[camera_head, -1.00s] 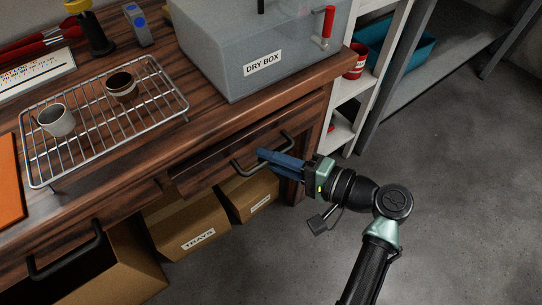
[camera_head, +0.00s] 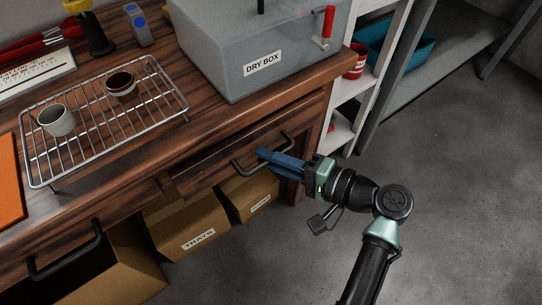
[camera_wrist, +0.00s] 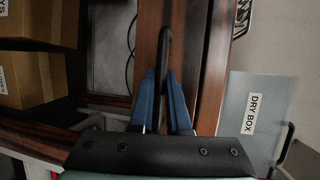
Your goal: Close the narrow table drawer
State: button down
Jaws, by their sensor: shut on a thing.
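The narrow table drawer (camera_head: 212,165) has a dark wood front under the right part of the table top and stands slightly pulled out. Its black bar handle (camera_head: 240,167) runs along the front. My gripper (camera_head: 264,154) is at the right part of this handle, with its blue fingers shut on it. In the wrist view the handle (camera_wrist: 163,50) runs between the two blue fingertips of my gripper (camera_wrist: 162,75). The fingers hide the part of the handle they hold.
The wooden table (camera_head: 205,118) carries a wire rack (camera_head: 92,137) with two cups and a grey dry box (camera_head: 290,72). Cardboard boxes (camera_head: 180,222) stand below the drawer. A white shelf (camera_head: 352,95) is to the right. The grey floor (camera_head: 460,200) is clear at right.

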aim_at(259, 145)
jog(key=shift+w+a+r, duration=0.1)
jog(key=shift+w+a, duration=0.5)
jog(key=shift+w, duration=0.3)
jog(key=shift+w+a, duration=0.6)
jog(key=shift+w, duration=0.25)
jog(key=c, duration=0.9)
grip_release()
jog(key=shift+a, duration=0.1)
jog(key=p+v, duration=0.3)
jog(key=v, duration=1)
